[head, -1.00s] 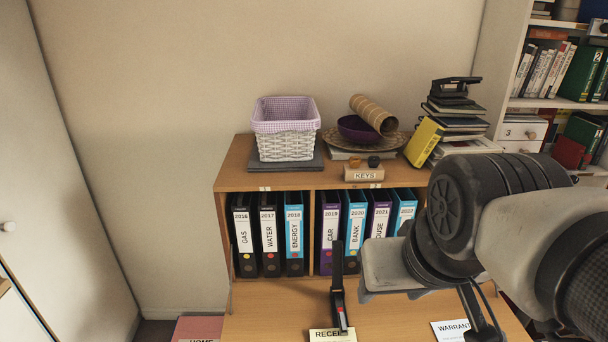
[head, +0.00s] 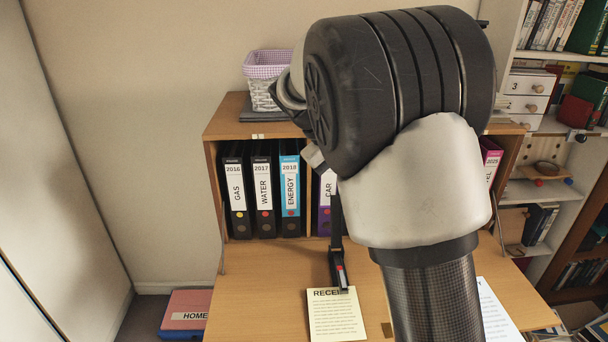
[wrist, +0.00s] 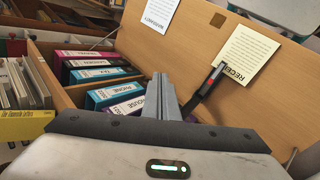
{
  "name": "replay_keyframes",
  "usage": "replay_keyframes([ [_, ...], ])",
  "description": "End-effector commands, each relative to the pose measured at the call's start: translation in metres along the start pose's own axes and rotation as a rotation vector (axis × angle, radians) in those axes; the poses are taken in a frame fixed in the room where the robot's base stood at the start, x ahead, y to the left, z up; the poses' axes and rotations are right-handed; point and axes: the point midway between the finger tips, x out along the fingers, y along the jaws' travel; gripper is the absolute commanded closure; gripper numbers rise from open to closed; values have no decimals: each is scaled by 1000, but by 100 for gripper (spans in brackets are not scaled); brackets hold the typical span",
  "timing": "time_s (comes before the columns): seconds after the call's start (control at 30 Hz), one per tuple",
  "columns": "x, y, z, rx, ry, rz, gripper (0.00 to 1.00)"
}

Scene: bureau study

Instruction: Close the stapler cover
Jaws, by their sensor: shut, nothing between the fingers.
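The black stapler (head: 341,272) stands on the wooden desk top, its front end over the top edge of the receipt sheet. Its cover (head: 336,215) is raised steeply, in front of the binders. A small red mark shows on its base. In the wrist view the stapler (wrist: 208,82) lies right of my fingers, near the receipt. My gripper (wrist: 163,82) is shut and empty in the wrist view, with a visible gap to the stapler in that picture. In the head view my arm hides most of the gripper.
Binders (head: 263,190) fill the shelf behind the desk top. The receipt (head: 336,318) lies in front of the stapler, and a warranty sheet (wrist: 159,14) lies farther along. A wicker basket (head: 262,92) stands on top. The desk left of the stapler is clear.

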Motion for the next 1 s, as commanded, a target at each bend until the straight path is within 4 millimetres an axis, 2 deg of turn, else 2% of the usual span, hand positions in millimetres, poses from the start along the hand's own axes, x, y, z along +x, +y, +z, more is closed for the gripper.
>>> replay_keyframes([
  [0.03,20,-20,-26,-39,-28,74,100],
  [0.1,33,-35,-56,-81,-56,185,100],
  [0.17,42,-52,-80,-116,-75,283,100],
  [0.3,54,-100,-131,-189,-93,520,100],
  [0.4,56,-136,-157,-227,-84,663,100],
  [0.57,54,-175,-177,-258,-64,806,100],
  [0.63,53,-182,-181,-263,-58,833,100],
  [0.73,56,-181,-182,-264,-58,846,100],
  [1.0,86,-148,-184,-265,-61,842,100],
])
